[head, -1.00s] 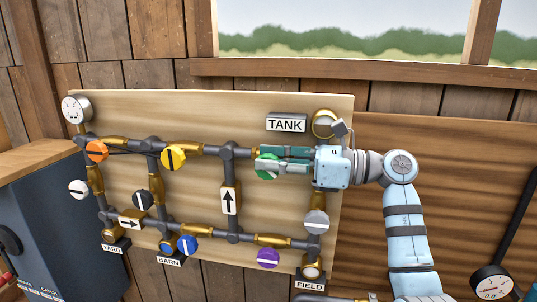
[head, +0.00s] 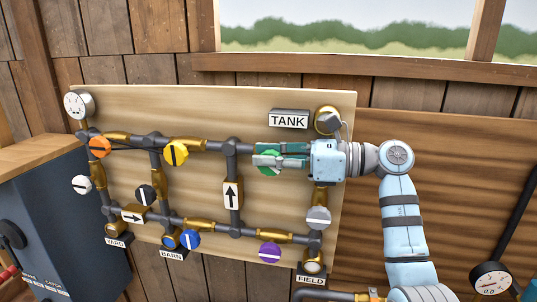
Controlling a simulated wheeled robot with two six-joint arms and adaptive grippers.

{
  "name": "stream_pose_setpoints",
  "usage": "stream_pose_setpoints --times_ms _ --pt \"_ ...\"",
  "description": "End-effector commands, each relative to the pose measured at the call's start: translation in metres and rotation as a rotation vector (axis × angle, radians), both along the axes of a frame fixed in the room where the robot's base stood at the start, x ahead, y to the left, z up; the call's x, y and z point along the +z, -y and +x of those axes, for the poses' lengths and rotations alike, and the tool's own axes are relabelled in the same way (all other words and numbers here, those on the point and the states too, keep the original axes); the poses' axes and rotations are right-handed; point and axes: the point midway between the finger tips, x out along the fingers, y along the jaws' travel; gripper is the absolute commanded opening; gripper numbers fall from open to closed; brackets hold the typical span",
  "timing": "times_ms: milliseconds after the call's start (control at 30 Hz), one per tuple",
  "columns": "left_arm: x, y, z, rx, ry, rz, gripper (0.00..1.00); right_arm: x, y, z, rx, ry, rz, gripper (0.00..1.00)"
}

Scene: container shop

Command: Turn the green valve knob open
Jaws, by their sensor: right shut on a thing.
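The green valve knob (head: 269,171) is on the upper pipe at the right part of the board, below the TANK label (head: 289,119). It is partly hidden by my gripper. My right gripper (head: 263,155) reaches in from the right, with its fingers pointing left. It is shut on the green knob, one finger above and one across its front. The knob's mark is covered, so I cannot tell its turn angle. My left gripper is not in view.
Other knobs sit on the board: orange (head: 100,147), yellow (head: 174,152), black (head: 146,194), blue (head: 190,239), purple (head: 270,252), grey (head: 318,218) and white (head: 82,185). A dark cabinet (head: 60,225) stands at left. A gauge (head: 491,281) is at lower right.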

Motion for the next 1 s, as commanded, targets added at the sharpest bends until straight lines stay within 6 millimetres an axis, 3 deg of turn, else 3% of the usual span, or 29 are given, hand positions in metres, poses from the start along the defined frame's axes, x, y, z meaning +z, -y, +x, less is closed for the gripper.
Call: stream_pose_setpoints --times_ms 500,1000 --pt "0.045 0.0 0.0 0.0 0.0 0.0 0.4 0.007 -0.005 0.001 0.0 -0.074 -0.387 0.0" --pt "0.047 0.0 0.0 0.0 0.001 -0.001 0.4 -0.001 -0.009 0.001 -0.002 -0.154 -0.783 0.0"
